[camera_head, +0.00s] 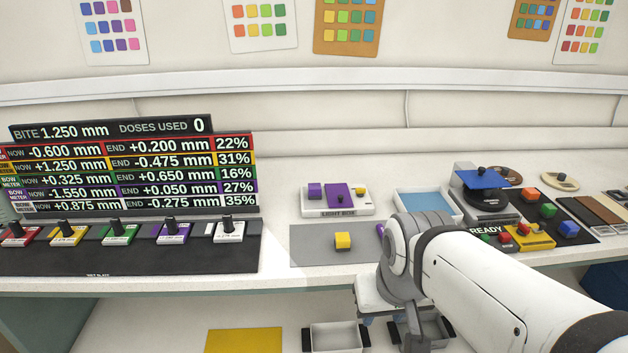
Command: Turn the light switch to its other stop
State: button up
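No part is clearly marked as the light switch. A white box labelled LIGHT BOX (362,211) stands on the bench in the middle. On it are a purple block (314,191), a flat purple panel (337,188) with a small black knob (340,199), and a small yellow block (360,191). I cannot tell whether one of these is the switch, or at which stop it stands. My arm comes in from the lower right and bends down at the bench's front edge, right of the light box. My gripper cannot be made out.
A grey mat (310,247) with a yellow block (343,241) lies in front of the light box. A blue-bottomed tray (425,203) stands to its right. A display board (130,170) and a row of black-knobbed units (173,234) fill the left. White bins (336,338) sit below.

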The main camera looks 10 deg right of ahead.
aim_at(360, 192)
jog(key=i, duration=0.85)
jog(key=z, duration=0.3)
jog(key=k, duration=1.1)
jog(key=z, duration=0.45)
jog(key=i, duration=1.3)
jog(key=u, duration=0.15)
